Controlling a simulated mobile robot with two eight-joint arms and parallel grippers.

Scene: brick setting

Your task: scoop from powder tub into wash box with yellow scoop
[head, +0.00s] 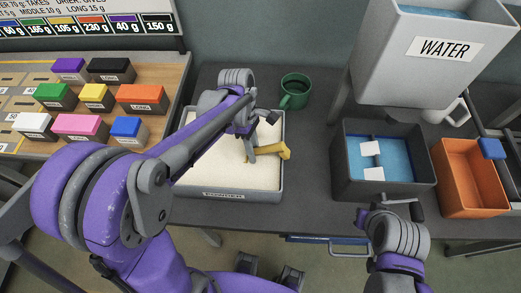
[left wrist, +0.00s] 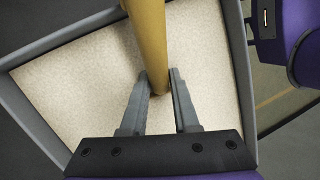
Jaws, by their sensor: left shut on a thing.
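The powder tub (head: 255,196) is a grey box filled with pale powder, in the middle of the head view. The yellow scoop (head: 284,151) is over the powder, its lower part hidden from me. My left gripper (head: 252,152) is shut on the scoop. In the left wrist view the scoop's yellow handle (left wrist: 148,35) stands between the gripper's fingers (left wrist: 162,85). A dark grey box (head: 385,190) with blue inside and two white pieces, probably the wash box, stands right of the tub. My right gripper (head: 388,210) is in front of it, its fingers unclear.
A white water tank (head: 400,75) hangs above the dark box. An orange bin (head: 472,205) with a blue item (head: 491,148) is at the right. A green mug (head: 294,90) stands behind the tub. Colored blocks lie on a wooden board (head: 165,105) at the left.

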